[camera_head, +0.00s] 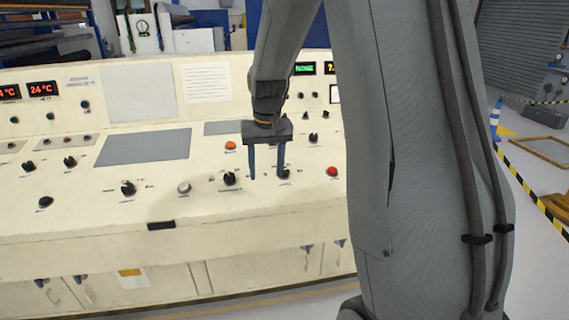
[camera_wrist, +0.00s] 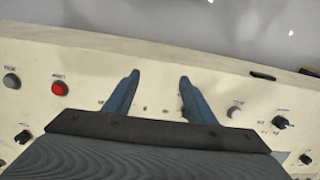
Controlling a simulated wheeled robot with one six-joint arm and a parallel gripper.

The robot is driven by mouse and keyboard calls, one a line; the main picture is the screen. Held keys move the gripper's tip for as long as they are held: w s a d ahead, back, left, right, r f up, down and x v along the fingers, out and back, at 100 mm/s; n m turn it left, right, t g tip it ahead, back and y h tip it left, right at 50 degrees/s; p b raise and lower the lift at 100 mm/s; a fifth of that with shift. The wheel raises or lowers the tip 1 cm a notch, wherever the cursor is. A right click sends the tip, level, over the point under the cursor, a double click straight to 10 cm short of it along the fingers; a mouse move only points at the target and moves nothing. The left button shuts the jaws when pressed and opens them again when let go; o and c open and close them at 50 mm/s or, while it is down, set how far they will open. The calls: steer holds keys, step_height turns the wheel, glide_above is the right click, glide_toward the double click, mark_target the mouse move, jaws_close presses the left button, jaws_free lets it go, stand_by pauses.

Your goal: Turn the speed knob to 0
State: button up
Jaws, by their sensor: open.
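The cream console (camera_head: 60,225) carries several black rotary knobs. Their labels are too small to read, so I cannot tell which one is the speed knob. One black knob (camera_head: 229,179) lies just left of my gripper (camera_head: 266,178), and another knob (camera_head: 284,173) shows at its right finger. My gripper is open and empty, its fingers pointing down at the panel. In the wrist view my gripper (camera_wrist: 158,76) has only bare panel and small marks between its fingers. The knobs near it are hidden there by the fingers or gripper body; whether a finger touches one is unclear.
A silver button (camera_head: 184,187) and a black knob (camera_head: 128,188) are farther left. Displays stand on the upright back panel. My arm hides the console's right end.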

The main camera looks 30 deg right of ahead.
mark_target(284, 169)
steer(key=w+d, duration=0.3)
steer(key=d, duration=0.1)
steer(key=w+d+f+m, duration=0.1)
steer(key=w+d, duration=0.2)
steer(key=w, duration=0.1)
steer(key=w+d+m+g, duration=0.1)
steer(key=w+d, duration=0.3)
steer(key=shift+d+f, duration=0.15)
steer(key=shift+d, duration=0.2)
steer(key=shift+w+a+f+p, duration=0.1)
steer(key=shift+f+p, duration=0.45)
steer(key=shift+f, duration=1.35)
steer(key=shift+w+f+p, duration=0.1)
steer(key=shift+f+p, duration=0.45)
steer(key=shift+f, duration=1.35)
steer(key=c, duration=1)
steer(key=shift+c, duration=0.2)
